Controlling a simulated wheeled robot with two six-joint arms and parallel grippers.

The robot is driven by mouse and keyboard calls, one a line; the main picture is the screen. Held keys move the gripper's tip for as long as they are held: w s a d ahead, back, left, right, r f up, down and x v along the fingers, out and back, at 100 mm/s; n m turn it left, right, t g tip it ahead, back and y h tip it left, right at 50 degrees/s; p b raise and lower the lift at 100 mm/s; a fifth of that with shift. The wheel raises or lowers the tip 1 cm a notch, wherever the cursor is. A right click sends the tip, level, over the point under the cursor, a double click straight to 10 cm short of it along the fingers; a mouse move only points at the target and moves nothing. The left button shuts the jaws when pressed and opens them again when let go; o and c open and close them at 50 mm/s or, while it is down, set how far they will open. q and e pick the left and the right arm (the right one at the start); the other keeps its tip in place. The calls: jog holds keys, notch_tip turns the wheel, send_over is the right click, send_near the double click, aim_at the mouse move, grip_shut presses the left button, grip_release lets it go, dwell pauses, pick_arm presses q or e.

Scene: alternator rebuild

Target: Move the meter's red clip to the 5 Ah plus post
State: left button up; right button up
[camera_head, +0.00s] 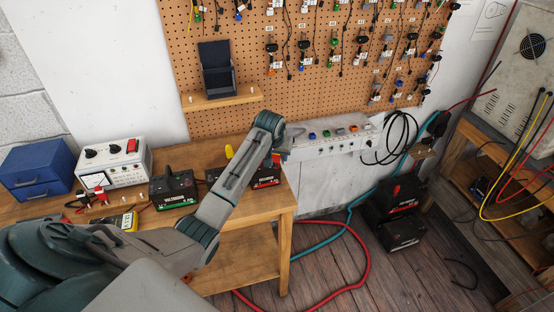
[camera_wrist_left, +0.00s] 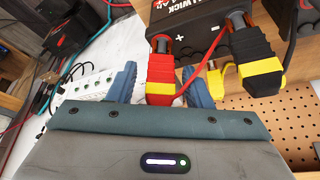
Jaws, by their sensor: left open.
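My left gripper (camera_head: 279,151) is over the right end of the bench, at a black battery with a red label (camera_head: 264,180). In the left wrist view its two blue fingers (camera_wrist_left: 160,70) are apart, one on each side of a red clip with a yellow band (camera_wrist_left: 160,77). The red clip sits at the battery's post beside a plus mark. A black clip with a yellow band (camera_wrist_left: 258,62) is on the other post. A second battery with a green label (camera_head: 174,190) stands to the left. I cannot read the ratings. My right gripper is not in view.
A white instrument (camera_head: 114,163) and a yellow handheld meter (camera_head: 129,220) are on the bench at left, near a blue drawer box (camera_head: 37,170). A white socket strip (camera_head: 330,143) lies right of the gripper. More black batteries (camera_head: 398,205) stand lower right.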

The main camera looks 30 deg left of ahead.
pick_arm(q)
jog(key=c, duration=0.8)
jog(key=shift+r, duration=0.1)
notch_tip(320, 180, up, 2)
jog(key=p, duration=0.3)
jog(key=shift+r, duration=0.25)
jog(key=shift+r+b, duration=0.15)
jog(key=shift+b, duration=0.25)
jog(key=shift+r, duration=0.55)
